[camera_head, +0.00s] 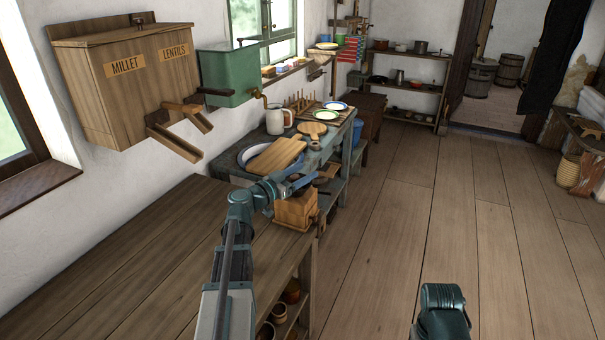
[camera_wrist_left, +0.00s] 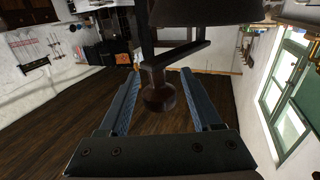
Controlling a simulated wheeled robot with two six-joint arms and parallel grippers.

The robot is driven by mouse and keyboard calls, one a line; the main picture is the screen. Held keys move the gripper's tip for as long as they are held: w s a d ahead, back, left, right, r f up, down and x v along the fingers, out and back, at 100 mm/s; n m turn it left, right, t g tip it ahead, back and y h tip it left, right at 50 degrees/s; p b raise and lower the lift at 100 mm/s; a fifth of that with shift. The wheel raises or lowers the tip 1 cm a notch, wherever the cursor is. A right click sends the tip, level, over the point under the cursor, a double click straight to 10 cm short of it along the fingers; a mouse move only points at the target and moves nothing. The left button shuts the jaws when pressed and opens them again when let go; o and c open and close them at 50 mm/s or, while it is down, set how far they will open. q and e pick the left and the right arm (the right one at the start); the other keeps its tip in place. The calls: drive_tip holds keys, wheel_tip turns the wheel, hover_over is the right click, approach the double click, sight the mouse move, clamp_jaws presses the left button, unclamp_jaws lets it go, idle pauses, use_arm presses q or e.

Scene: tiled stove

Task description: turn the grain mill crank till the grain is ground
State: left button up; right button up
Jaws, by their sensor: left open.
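The grain mill (camera_head: 296,211) is a small wooden box on the far end of the wooden counter in the head view; my left arm hides part of its top. My left gripper (camera_head: 301,184) is over the mill. In the left wrist view, the open left gripper (camera_wrist_left: 159,74) has a dark finger on each side of the crank's round brown knob (camera_wrist_left: 160,98). Gaps show between the knob and both fingers. The dark crank arm (camera_wrist_left: 178,56) runs from the knob towards the upper right. Grain is not visible. My right gripper is out of view.
The wooden counter (camera_head: 130,262) is bare in front of the mill. A millet and lentils bin (camera_head: 125,85) and a green box (camera_head: 228,76) hang on the wall. The floor at right is open.

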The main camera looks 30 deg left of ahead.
use_arm(q)
clamp_jaws()
idle(1.3)
